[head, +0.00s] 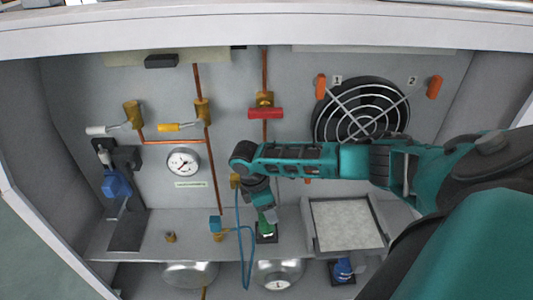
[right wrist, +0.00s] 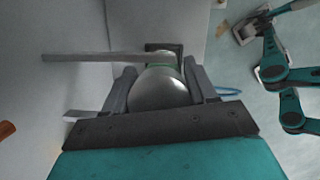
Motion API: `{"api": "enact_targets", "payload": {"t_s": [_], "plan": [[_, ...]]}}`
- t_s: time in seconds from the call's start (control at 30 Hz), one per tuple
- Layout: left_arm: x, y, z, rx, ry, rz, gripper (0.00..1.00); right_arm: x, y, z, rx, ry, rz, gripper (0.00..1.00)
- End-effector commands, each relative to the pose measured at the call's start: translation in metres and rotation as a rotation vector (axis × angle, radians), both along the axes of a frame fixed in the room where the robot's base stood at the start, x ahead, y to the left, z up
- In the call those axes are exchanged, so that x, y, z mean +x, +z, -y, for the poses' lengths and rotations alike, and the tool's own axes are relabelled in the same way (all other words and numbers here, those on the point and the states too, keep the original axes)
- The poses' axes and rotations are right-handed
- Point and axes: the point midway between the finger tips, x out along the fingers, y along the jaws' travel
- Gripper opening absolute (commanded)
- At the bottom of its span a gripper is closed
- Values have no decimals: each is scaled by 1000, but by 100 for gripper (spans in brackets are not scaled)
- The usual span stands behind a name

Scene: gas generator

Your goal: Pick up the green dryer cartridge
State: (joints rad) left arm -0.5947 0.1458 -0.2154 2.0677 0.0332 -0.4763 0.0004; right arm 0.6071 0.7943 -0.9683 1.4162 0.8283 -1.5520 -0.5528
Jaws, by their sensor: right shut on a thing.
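The green dryer cartridge (head: 269,215) is at the lower middle of the panel, in or just above a small dark square holder (head: 266,238). My right gripper (head: 264,205) reaches down to it from above and is shut on it. In the right wrist view both fingers press against the sides of a rounded grey body (right wrist: 158,90), with a green edge behind it. A dark square (right wrist: 178,50) shows beyond. I cannot tell whether the cartridge is seated or lifted. My left gripper is not in view.
A blue hose (head: 239,240) loops just left of the cartridge. A white-topped tray (head: 346,224) stands to the right, with a blue-capped item (head: 343,268) below. A red-handled valve (head: 265,112), pressure gauge (head: 183,161) and fan grille (head: 362,112) are on the back panel.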

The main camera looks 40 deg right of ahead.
Motion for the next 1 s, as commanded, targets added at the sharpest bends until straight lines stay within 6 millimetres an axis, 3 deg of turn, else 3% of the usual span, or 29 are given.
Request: {"api": "enact_targets", "payload": {"t_s": [0.13,0.47,0.73,1.0], "plan": [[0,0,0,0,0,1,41,0,0,0,1,0,0,13],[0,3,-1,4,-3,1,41,1,5,0,1,0,2,12],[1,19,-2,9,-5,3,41,1,39,0,2,0,3,12],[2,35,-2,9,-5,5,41,-43,39,-37,5,4,-2,12]]}}
